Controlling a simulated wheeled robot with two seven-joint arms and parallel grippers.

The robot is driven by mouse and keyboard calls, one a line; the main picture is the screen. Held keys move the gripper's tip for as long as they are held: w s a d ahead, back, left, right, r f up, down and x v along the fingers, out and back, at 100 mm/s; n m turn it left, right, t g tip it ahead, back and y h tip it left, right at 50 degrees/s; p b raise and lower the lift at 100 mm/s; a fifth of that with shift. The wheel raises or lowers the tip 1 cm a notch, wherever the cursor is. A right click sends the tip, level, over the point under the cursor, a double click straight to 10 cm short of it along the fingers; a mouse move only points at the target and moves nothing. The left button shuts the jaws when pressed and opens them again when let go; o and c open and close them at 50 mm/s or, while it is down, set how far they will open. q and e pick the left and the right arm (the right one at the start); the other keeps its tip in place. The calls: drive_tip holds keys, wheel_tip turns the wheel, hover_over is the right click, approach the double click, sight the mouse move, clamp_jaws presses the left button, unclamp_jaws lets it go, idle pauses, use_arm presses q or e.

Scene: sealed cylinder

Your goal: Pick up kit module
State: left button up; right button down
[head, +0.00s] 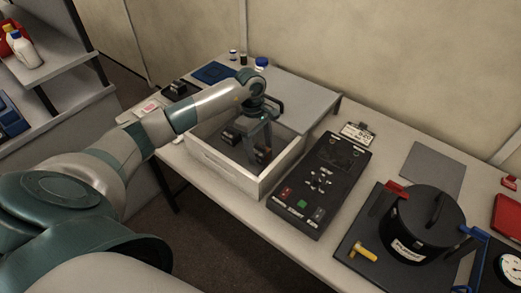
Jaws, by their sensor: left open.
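A white open-topped box (222,170) stands on the table near the middle of the view. Dark modules lie in it; one (231,134) is toward its left side and another (263,155) toward its right. I cannot tell which is the kit module. My left gripper (257,150) reaches down into the box between these modules, close to the right one. It is open. Its fingertips are partly hidden, and I cannot tell whether it touches a module. My right gripper is not in view.
A black control panel (322,185) lies right of the box. Further right, a black cylinder with a handle (418,220) stands on a dark base, with a yellow handle (363,254) beside it. A grey sheet (433,168) lies behind. Shelves with bottles (22,48) stand at far left.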

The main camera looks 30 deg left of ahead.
sight(261, 146)
use_arm(q)
drive_tip(key=shift+f, duration=0.3)
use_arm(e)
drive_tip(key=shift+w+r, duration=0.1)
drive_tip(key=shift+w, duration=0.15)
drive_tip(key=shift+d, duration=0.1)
use_arm(q)
drive_tip(key=c, duration=1.2)
drive_tip(key=shift+r, duration=0.1)
